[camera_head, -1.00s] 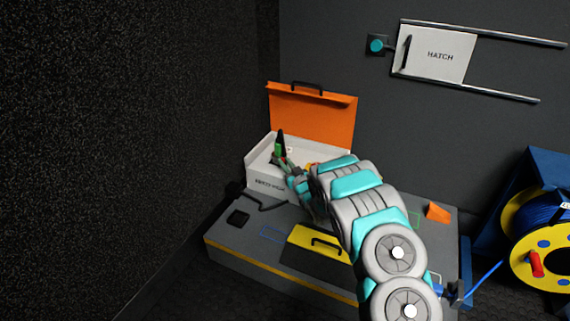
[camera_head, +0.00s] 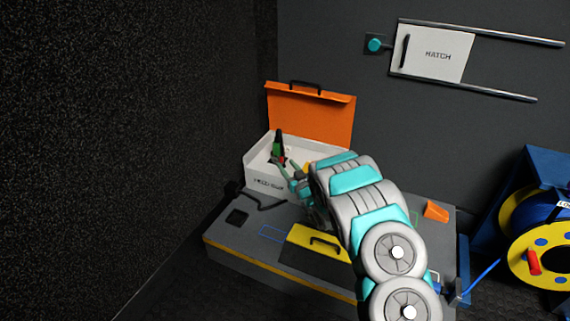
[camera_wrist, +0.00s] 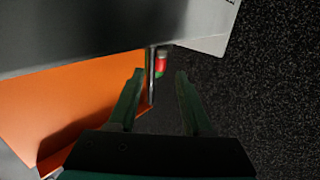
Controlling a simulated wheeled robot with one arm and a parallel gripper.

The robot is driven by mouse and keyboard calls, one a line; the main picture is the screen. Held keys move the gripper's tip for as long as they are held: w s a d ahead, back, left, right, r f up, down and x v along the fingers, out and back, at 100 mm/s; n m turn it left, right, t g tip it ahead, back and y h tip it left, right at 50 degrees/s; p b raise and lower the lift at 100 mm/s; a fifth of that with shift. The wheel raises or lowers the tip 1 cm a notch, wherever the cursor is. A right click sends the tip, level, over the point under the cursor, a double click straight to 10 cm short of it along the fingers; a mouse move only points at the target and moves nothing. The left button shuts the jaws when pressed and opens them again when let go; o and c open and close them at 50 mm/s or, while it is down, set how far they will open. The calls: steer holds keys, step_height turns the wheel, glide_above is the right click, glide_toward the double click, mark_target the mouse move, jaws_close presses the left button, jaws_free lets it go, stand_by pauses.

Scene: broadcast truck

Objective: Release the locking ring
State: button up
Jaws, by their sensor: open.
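A small red and green part (camera_wrist: 161,66) shows in the wrist view, beyond and between my fingertips, beside a thin metal rod. I cannot tell whether the red part is the locking ring. In the head view, a green and black upright piece (camera_head: 278,146) with a bit of red stands at the white box (camera_head: 262,183). My gripper (camera_wrist: 159,74) is open, its two green fingers apart with nothing held between them. In the head view my gripper (camera_head: 287,165) is at the box, close to the upright piece, and partly hidden by my arm.
The box's orange lid (camera_head: 310,115) stands open behind it and also fills the lower left of the wrist view (camera_wrist: 60,115). A yellow panel with a handle (camera_head: 318,252) and an orange wedge (camera_head: 436,211) are on the grey bench. A cable reel (camera_head: 540,240) stands right.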

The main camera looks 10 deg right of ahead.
steer(key=v, duration=0.5)
stand_by(0.3)
